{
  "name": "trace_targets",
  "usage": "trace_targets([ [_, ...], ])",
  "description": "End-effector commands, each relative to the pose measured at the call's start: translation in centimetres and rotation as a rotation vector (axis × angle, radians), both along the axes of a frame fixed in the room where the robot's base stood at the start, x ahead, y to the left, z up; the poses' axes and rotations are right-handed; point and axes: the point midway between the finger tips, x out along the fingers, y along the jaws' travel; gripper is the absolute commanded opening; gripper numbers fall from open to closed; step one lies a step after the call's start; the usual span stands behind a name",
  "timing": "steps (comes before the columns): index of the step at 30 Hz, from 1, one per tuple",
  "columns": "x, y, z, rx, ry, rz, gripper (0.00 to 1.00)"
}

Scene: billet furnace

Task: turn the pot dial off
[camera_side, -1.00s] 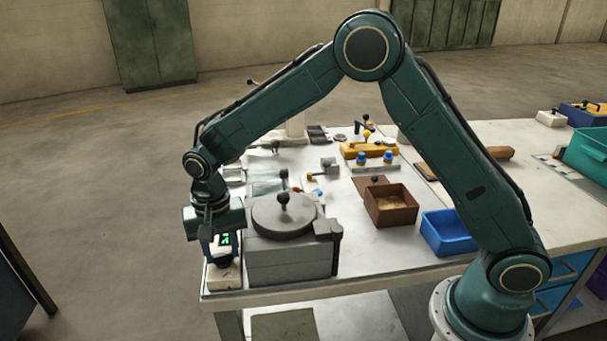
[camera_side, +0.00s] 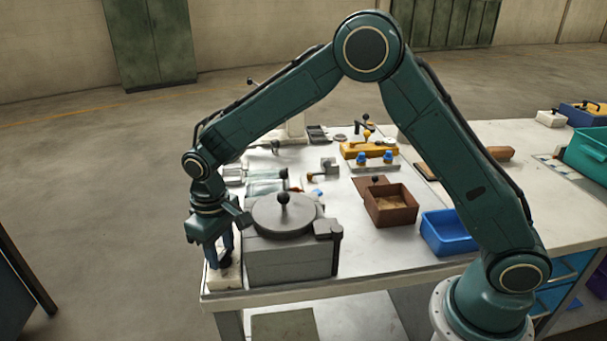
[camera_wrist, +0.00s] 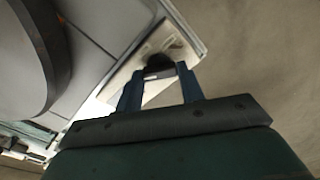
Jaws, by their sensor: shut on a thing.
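The grey pot (camera_side: 290,262) stands at the left front corner of the white table, with a round lid (camera_side: 268,222) and a black knob on top. A cream control box (camera_side: 221,277) sits beside its left side. The black dial (camera_wrist: 160,63) is on this box, seen at the fingertips in the wrist view. My gripper (camera_side: 224,258) points down over the box, and its blue fingers are shut on the dial, one on each side. The fingers hide part of the dial, and its pointer mark cannot be made out. The lid edge also shows in the wrist view (camera_wrist: 50,50).
The pot body is close to the right of my gripper. A brown open box (camera_side: 392,208), a blue bin (camera_side: 446,238) and a yellow fixture (camera_side: 368,150) stand farther right. The table edge lies just left of the control box, with open floor beyond.

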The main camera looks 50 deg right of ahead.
Motion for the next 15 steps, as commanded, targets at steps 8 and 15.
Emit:
trace_targets([
  [8, -0.07, 0.02, 0.05, 0.000, 0.002, 0.045, 0.15],
  [15, -0.07, 0.02, 0.05, 0.000, 0.002, 0.046, 0.15],
])
